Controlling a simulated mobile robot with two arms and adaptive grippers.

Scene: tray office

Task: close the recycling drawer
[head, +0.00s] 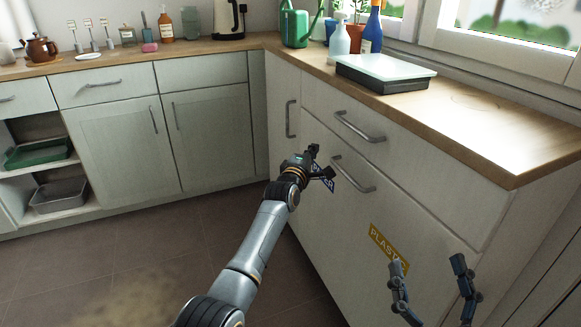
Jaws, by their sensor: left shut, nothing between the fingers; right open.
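The pale lower front with the yellow PLASTIC label (388,246) is the recycling drawer (345,215), under the window counter. It looks about flush with the cabinet, with no open gap or bin showing; its lower part is out of frame. Its bar handle (352,175) is at the upper left. My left gripper (322,164) is shut and empty, just left of this handle, in front of the cabinet; I cannot tell whether it touches the front. My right gripper (428,262) is open and empty, low at the right, its fingers in front of the drawer front and beside the label.
An upper drawer with its own handle (360,127) sits above. The wooden counter (480,120) holds a black tray with a pale lid (385,74), bottles and a green watering can (295,28). Open shelves (55,200) stand at the left.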

